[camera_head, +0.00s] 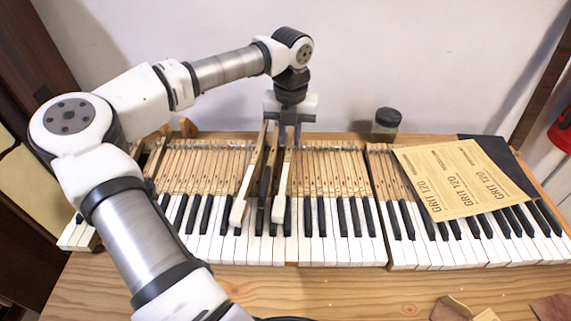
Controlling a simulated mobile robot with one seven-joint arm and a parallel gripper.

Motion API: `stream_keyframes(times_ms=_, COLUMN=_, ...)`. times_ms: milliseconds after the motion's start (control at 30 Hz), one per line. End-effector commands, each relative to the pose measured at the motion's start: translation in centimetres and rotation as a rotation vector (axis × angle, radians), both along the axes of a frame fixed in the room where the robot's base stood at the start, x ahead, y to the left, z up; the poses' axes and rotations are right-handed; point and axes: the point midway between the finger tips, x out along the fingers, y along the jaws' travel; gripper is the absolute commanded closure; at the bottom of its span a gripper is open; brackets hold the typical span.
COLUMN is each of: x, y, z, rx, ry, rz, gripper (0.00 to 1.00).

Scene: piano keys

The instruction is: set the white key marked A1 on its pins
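My gripper (290,138) points down over the back of the keyboard, around the wooden shafts left of the middle. Its fingers sit close together at the rear of a white key (279,209) whose front stands above its neighbours. I cannot tell whether they grip its shaft. Left of it another white key (238,213) also stands raised and slanted, with a dark key (265,184) between them. No A1 mark is readable, so I cannot tell which key bears it. The pins under these keys are hidden.
The keyboard (335,250) lies on a wooden bench (330,290). A sandpaper sheet marked GRIT 120 (460,180) covers keys at the right. A dark-lidded jar (386,122) stands behind. Scraps (450,309) lie at the front right. A loose white key (76,235) shows at the far left.

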Motion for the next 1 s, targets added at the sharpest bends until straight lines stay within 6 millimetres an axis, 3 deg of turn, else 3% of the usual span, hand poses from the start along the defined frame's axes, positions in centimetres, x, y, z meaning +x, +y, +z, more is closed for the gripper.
stream_keyframes(times_ms=667, x=0.00, y=0.00, z=-0.84, rx=0.000, ry=0.000, rz=0.000, gripper=0.81)
stream_keyframes(times_ms=800, x=0.00, y=0.00, z=-0.84, rx=0.000, ry=0.000, rz=0.000, gripper=0.98)
stream_keyframes(times_ms=1000, x=0.00, y=0.00, z=-0.81, rx=0.000, ry=0.000, rz=0.000, gripper=1.00)
